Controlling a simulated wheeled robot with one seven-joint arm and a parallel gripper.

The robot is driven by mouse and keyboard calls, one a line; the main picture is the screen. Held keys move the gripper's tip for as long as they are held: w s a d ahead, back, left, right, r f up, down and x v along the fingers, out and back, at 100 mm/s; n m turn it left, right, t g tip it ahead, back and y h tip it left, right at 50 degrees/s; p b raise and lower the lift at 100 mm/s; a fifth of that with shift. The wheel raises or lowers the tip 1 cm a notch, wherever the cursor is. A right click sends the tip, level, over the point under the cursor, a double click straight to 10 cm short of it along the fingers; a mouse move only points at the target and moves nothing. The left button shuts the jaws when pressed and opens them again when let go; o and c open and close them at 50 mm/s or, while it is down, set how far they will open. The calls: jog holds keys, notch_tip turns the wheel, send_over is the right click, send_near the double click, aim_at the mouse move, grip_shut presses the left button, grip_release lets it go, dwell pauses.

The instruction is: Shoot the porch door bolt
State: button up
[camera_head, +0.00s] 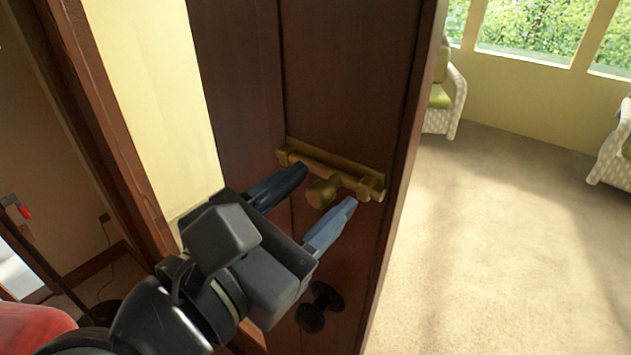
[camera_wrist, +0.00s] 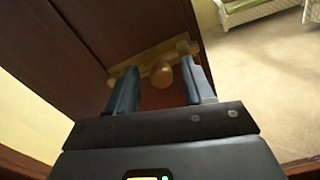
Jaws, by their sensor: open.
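A brass bolt (camera_head: 340,167) is mounted across a dark brown wooden door (camera_head: 345,80) in the head view. Its round knob (camera_head: 322,192) sticks out toward me. The bolt also shows in the wrist view (camera_wrist: 183,47), with the knob (camera_wrist: 161,74) between the fingers. My gripper (camera_head: 331,188) is open, with one finger on each side of the knob. I cannot tell whether either finger touches it. The gripper also shows in the wrist view (camera_wrist: 160,82). The bolt's right end lies near the door's right edge.
A dark door knob (camera_head: 320,307) sits below the bolt, close to my gripper. To the right is open carpeted floor (camera_head: 500,240). White wicker chairs (camera_head: 445,95) with green cushions stand beyond. A wooden frame and yellow wall (camera_head: 150,90) are at left.

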jog(key=shift+w+d, duration=0.35)
jog(key=shift+w, duration=0.1)
grip_shut()
dwell(0.4)
